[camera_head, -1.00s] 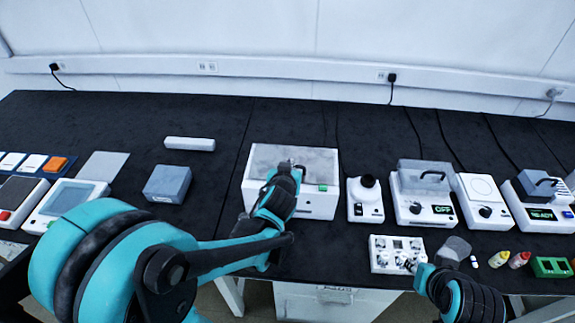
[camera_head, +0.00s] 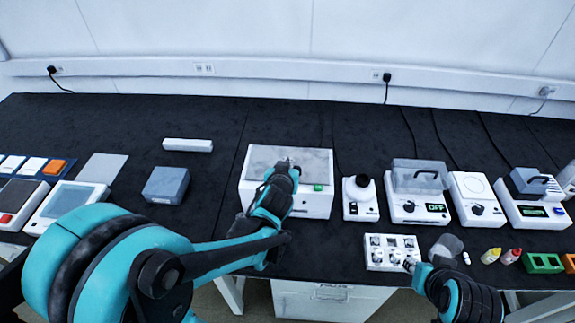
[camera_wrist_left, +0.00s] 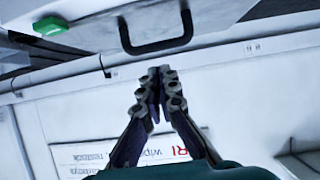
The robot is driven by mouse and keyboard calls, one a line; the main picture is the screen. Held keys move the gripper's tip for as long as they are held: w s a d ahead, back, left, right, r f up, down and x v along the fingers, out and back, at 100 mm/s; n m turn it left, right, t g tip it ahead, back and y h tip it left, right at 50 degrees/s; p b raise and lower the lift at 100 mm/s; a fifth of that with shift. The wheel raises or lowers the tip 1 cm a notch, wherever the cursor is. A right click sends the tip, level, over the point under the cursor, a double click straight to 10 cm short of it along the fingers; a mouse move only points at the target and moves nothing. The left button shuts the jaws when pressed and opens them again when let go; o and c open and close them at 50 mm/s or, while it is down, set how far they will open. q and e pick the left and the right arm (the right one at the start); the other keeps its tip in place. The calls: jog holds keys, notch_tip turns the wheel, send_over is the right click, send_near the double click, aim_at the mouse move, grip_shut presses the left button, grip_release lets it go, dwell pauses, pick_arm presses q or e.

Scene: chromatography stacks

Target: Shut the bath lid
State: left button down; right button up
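A white box-shaped bath (camera_head: 290,204) with a grey top stands mid-table, a green button (camera_head: 318,187) at its right front. Its lid (camera_head: 262,157) appears to lie flat over the top; I cannot tell whether it is fully down. In the left wrist view the lid's black handle (camera_wrist_left: 155,46) shows just beyond my fingertips, and the green button (camera_wrist_left: 50,26) is at upper left. My left gripper (camera_head: 285,164) is over the bath; in the wrist view its fingers (camera_wrist_left: 160,78) are together with nothing visible between them. My right gripper (camera_head: 411,264) is low, by a white knobbed block.
Right of the bath stand a small white device (camera_head: 361,207), a clear-covered unit with a handle (camera_head: 417,205), a round-plate unit (camera_head: 481,207) and another display unit (camera_head: 529,215). The knobbed block (camera_head: 391,241) is in front. A blue-grey box (camera_head: 166,184) stands left, with bare table between.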

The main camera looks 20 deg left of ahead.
pick_arm(q)
jog(key=s+d+m+g+h, duration=0.1)
jog(key=s+g, duration=0.1)
jog(key=s, duration=0.9)
jog(key=s+d+r+m+g+h, duration=0.1)
jog(key=s+d+g, duration=0.1)
jog(key=s, duration=0.8)
jog(key=shift+s+r+m+g+h+b, duration=0.15)
jog(key=shift+s+m+g+h+b, duration=0.2)
jog(key=shift+g, duration=0.25)
